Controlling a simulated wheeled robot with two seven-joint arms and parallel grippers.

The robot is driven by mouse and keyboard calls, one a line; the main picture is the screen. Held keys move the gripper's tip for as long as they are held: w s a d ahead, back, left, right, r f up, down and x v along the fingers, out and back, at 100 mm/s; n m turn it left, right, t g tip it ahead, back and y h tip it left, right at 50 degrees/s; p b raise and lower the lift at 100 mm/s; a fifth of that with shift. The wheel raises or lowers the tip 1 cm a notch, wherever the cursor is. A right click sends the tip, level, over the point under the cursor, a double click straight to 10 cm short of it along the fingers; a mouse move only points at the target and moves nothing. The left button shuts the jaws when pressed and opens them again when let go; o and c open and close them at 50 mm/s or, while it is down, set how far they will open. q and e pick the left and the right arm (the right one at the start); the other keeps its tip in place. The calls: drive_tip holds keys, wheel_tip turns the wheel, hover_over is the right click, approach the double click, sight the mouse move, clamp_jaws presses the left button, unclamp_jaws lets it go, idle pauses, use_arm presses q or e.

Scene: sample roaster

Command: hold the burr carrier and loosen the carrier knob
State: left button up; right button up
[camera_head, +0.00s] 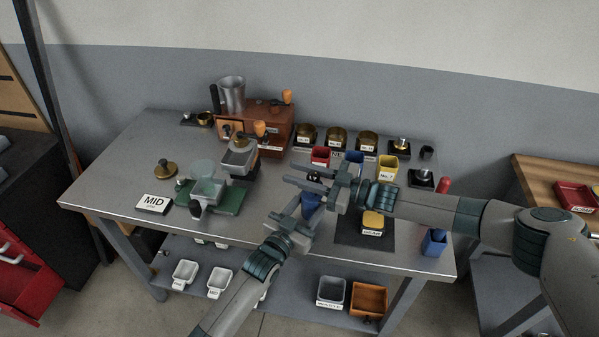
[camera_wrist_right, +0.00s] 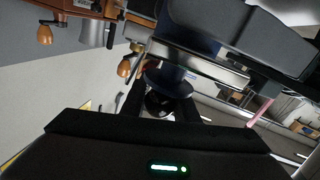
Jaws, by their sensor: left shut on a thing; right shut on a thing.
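The burr carrier is the dark blue body (camera_head: 311,202) near the front middle of the table. It also shows as a blue round flange (camera_wrist_right: 168,82) in the right wrist view. My left gripper (camera_head: 308,209) comes from below and is shut on it, hiding part of it. The black carrier knob (camera_wrist_right: 159,103) sits at the flange, between the fingers of my right gripper (camera_wrist_right: 160,108). In the head view my right gripper (camera_head: 312,179) reaches in from the right just above the carrier. It is shut on the knob, mostly hidden there.
The wooden roaster (camera_head: 270,117) is behind. A dark mat (camera_head: 352,238) lies right.

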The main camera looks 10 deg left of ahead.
drive_tip(key=shift+s+a+r+n+g, duration=0.15)
drive_tip(key=shift+n+g, duration=0.6)
drive_tip(key=shift+g, duration=0.4)
drive_tip(key=shift+s+d+n+g, duration=0.1)
drive_tip(key=shift+s+n+g, duration=0.1)
drive_tip(key=shift+n+g, duration=0.75)
drive_tip(key=shift+s+a+r+n+g, duration=0.15)
drive_tip(key=shift+n+g, duration=0.35)
drive_tip(key=shift+g, duration=0.9)
drive_tip(key=shift+s+d+f+n+g+h, duration=0.25)
drive_tip(key=shift+s+n+g, duration=0.2)
drive_tip(key=shift+g, duration=0.25)
drive_tip(key=o, duration=1.1)
drive_tip(key=shift+c, duration=0.2)
drive_tip(key=shift+r, duration=0.15)
wheel_tip(320, 180, up, 10)
